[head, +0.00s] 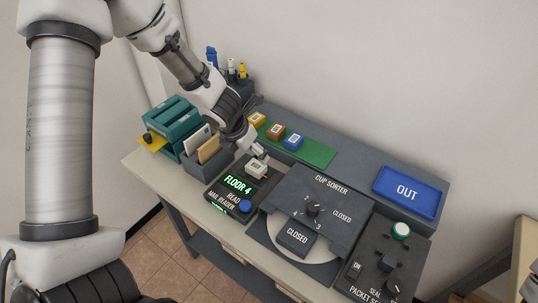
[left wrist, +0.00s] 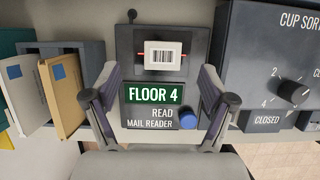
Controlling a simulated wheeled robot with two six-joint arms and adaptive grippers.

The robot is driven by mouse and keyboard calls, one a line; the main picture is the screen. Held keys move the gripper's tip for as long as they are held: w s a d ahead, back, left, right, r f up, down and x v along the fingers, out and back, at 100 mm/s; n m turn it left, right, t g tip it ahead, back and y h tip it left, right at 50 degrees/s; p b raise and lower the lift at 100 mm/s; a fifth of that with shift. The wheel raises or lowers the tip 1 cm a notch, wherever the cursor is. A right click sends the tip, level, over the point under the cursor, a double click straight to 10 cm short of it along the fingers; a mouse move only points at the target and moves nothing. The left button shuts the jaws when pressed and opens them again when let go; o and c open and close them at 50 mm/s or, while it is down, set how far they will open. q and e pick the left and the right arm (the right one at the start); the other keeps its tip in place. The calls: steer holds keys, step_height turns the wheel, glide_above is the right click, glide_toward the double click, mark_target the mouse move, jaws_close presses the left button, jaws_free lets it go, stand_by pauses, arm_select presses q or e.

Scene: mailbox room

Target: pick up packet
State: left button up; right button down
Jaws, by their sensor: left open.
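A small white packet with a barcode (head: 256,168) lies on the upper plate of the mail reader (head: 222,195). In the left wrist view the packet (left wrist: 164,55) sits beyond my fingertips, with a thin red line across it. The reader's display shows FLOOR 4 in green. My left gripper (head: 258,152) is over the reader, close to the packet. In the left wrist view its two fingers (left wrist: 158,84) are spread wide with nothing between them. I cannot tell from the head view whether a finger touches the packet.
Left of the reader, a grey holder (head: 222,158) holds envelopes, beside a teal rack (head: 172,123). Yellow, brown and blue packets stand on a green mat (head: 318,153) behind. The cup sorter (head: 322,200), a blue OUT tray (head: 408,192) and the packet sealer (head: 385,262) are to the right.

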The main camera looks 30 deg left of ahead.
mark_target(256, 165)
arm_select(q)
steer(key=f+b, duration=0.2)
steer(key=shift+s+d+f, duration=0.15)
steer(key=shift+s+f, duration=0.2)
steer(key=shift+s, duration=0.05)
steer(key=b+x, duration=0.1)
steer(key=x, duration=0.1)
steer(key=b+x, duration=0.1)
steer(key=x, duration=0.1)
steer(key=shift+w+f, duration=0.25)
steer(key=shift+w, duration=0.3)
steer(key=shift+r, duration=0.15)
steer(key=shift+s+r, duration=0.1)
steer(key=shift+s, duration=0.2)
steer(key=shift+c, duration=1)
steer(key=c, duration=1.1)
arm_select(e)
steer(key=f, duration=0.2)
steer(key=s+f, duration=0.1)
steer(key=f, duration=0.1)
steer(key=shift+s, duration=0.15)
